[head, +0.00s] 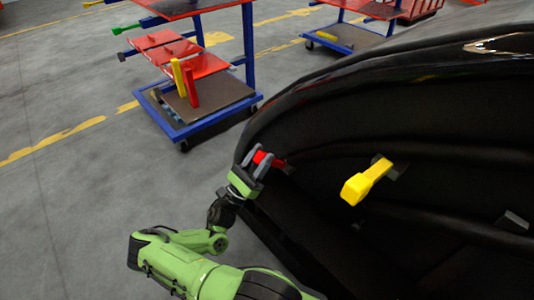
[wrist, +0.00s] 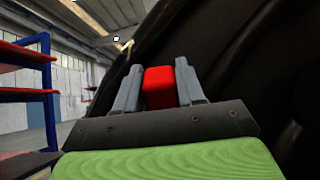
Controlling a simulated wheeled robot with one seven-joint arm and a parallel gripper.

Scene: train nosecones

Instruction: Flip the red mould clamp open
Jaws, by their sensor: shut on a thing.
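The red mould clamp (head: 266,158) sits on the near left part of the black mould's inner wall. My gripper (head: 258,160) is at the clamp, with its grey fingers on either side of the red handle. In the wrist view the red clamp (wrist: 159,88) stands between the two fingers of my gripper (wrist: 158,85). The fingers are shut on it. The clamp's base is mostly hidden by the fingers in the wrist view.
A yellow clamp (head: 366,181) sticks out from the black mould (head: 440,130) to the right of my gripper. A blue cart (head: 205,120) with red shelves stands behind on the left. The grey floor (head: 70,200) at left is clear.

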